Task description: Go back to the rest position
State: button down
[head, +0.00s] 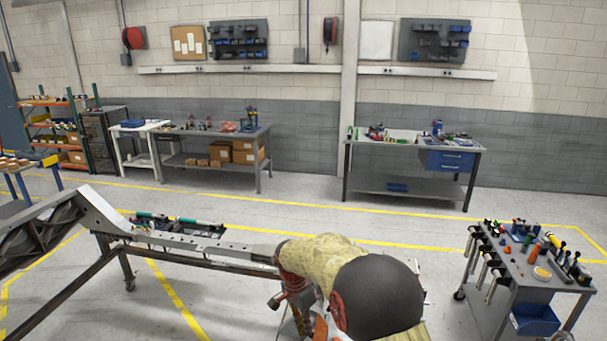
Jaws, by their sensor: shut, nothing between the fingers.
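I cannot make out my gripper or its fingertips in the head view. A large khaki and black rounded form with a red side patch fills the bottom middle close to the camera. It hides part of what lies behind it. The chassis frame (188,240), a long grey metal rail assembly, runs from the left edge toward the middle. Its right end goes out of sight behind the khaki form.
A tool cart (533,274) with several tools and a blue bin stands at the right. Workbenches (415,143) line the back wall, with another bench (210,132) farther left. Open floor with yellow lines lies between the chassis and the benches.

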jog(key=s+d+r+n+t+b, duration=0.2)
jog(key=s+d+b, duration=0.4)
jog(key=s, duration=0.5)
jog(key=s+d+r+n+t+y+b, duration=0.1)
jog(key=s+d+n+b, duration=0.3)
jog(key=s, duration=0.8)
jog(key=s+d+r+n+t+b, duration=0.2)
jog(key=s+d+b, duration=0.5)
jog(key=s, duration=0.5)
jog(key=shift+d+r+n+t+y+b, duration=0.3)
jog(key=shift+d+r+n+t+y, duration=0.15)
jog(key=shift+d+n, duration=0.4)
jog(key=shift+s+a, duration=0.1)
jog(key=shift+s, duration=0.1)
